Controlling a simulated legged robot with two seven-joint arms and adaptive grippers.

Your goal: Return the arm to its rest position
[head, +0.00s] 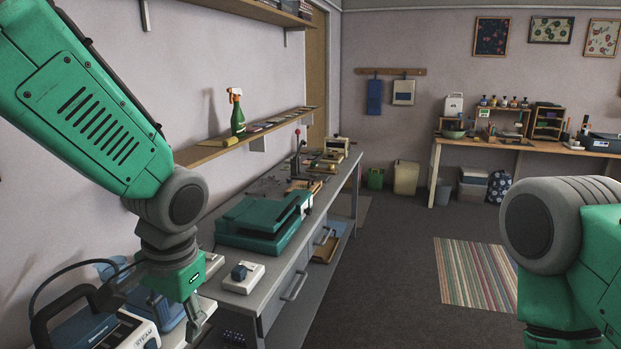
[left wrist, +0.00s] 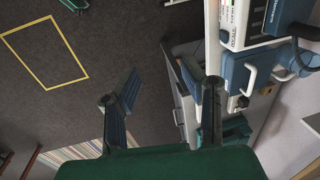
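My left arm (head: 95,120) comes in from the left in the head view, green with a grey joint, and slopes down to the wrist. My left gripper (head: 197,322) hangs at the lower edge, beside the front edge of the workbench. In the left wrist view the left gripper (left wrist: 158,82) shows its two fingers spread apart, with nothing between them and dark floor beyond. My right arm (head: 572,255) shows at the right edge as a green link and a large grey joint. The right gripper is out of view.
A shelf (head: 215,150) with a spray bottle (head: 237,115) is above. The floor by the striped rug (head: 475,272) is clear.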

